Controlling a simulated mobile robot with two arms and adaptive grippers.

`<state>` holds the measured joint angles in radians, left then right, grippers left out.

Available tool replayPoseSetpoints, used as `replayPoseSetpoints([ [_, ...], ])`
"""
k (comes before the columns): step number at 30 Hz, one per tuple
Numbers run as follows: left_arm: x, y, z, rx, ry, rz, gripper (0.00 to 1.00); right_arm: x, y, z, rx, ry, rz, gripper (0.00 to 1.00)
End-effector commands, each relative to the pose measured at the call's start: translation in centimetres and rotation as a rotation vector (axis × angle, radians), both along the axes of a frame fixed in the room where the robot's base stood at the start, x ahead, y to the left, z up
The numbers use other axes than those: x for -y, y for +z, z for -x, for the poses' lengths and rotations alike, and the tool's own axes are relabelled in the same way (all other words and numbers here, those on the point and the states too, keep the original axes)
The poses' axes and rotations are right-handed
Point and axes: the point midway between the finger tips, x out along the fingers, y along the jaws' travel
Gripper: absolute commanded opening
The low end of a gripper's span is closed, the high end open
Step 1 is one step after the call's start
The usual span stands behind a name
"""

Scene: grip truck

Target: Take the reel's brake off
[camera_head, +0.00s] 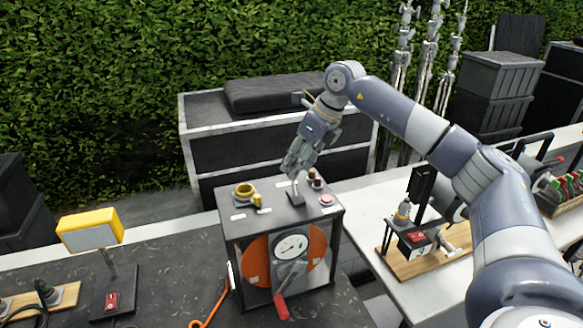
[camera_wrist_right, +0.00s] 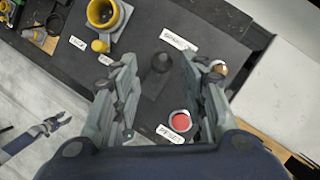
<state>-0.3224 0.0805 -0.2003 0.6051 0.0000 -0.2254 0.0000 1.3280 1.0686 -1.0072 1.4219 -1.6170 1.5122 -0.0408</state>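The reel box (camera_head: 232,232) is a dark case with an orange reel (camera_head: 257,262) behind a round gauge (camera_head: 291,246). A red-handled crank (camera_head: 281,305) hangs at its front. On its top stands a black lever with a round knob (camera_wrist_right: 163,62), also seen in the head view (camera_head: 295,196). I cannot tell which control is the brake, as the labels are too small to read surely. My right gripper (camera_head: 296,168) is open above the box top, pointing down. In the wrist view its fingers (camera_wrist_right: 160,70) are spread either side of the black knob, apart from it. My left gripper is not in view.
A yellow lamp (camera_head: 90,230) stands at the left. A wooden-based device (camera_head: 420,250) stands on the white table at the right.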

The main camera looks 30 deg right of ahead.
Motion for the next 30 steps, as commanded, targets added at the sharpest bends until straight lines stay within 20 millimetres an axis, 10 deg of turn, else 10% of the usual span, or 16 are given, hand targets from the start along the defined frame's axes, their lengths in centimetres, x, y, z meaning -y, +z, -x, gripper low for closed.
replayPoseSetpoints([
  [12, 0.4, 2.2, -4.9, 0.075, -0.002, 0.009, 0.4, -1.1, -3.9, -1.4, 0.001, 0.001, -0.001, 0.4],
  [19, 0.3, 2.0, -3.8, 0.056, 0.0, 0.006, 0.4, -1.1, -3.9, -1.4, 0.002, 0.001, -0.001, 0.4],
  [24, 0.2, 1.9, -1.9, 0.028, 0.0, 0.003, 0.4, -1.1, -3.9, -1.4, 0.002, 0.001, -0.001, 0.01],
  [30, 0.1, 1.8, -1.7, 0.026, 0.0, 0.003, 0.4, -1.0, -3.9, -1.4, 0.003, 0.001, -0.001, 0.0],
])
